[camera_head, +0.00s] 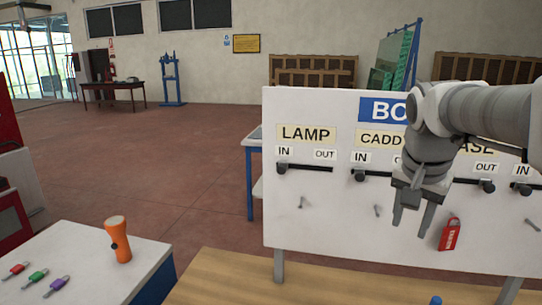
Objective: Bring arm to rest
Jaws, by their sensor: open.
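My gripper (411,213) hangs in front of the white board (330,225), at the end of my arm coming in from the right. Its fingers point down and are spread apart, with nothing between them. A red padlock-shaped tag (450,234) is on the board just right of the fingers, apart from them. My arm covers part of the blue heading and the labels at the right.
The board has IN/OUT sliders with black knobs (282,168) and several small pegs. A wooden bench (230,283) lies below it. On the white table (80,255) at left stand an orange flashlight (118,239) and red, green and purple keys. Open floor lies behind.

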